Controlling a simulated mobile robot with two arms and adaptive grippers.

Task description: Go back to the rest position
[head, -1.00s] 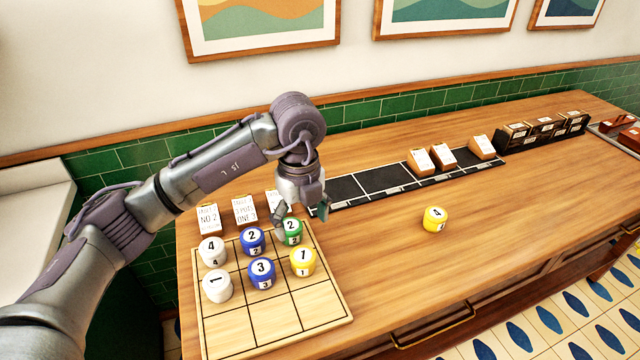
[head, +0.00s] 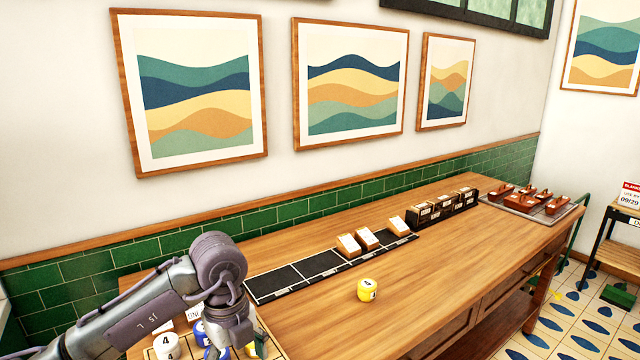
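My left arm comes in from the lower left, and its gripper (head: 238,345) hangs over the right part of the wooden grid board (head: 270,343) at the bottom edge. The fingers are partly cut off and behind the arm, so I cannot tell if they are open. A white block marked 4 (head: 167,346) and a blue block (head: 201,330) stand on the board beside the gripper. A yellow block marked 4 (head: 367,290) stands alone on the table, apart from the gripper. My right gripper is not in view.
A long wooden table (head: 440,285) runs to the back right. On it are a black slotted strip (head: 275,284), several card holders (head: 349,244), a black rack (head: 425,217) and a tray (head: 520,210) of red-brown pieces. Framed pictures hang on the wall. The table's front part is clear.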

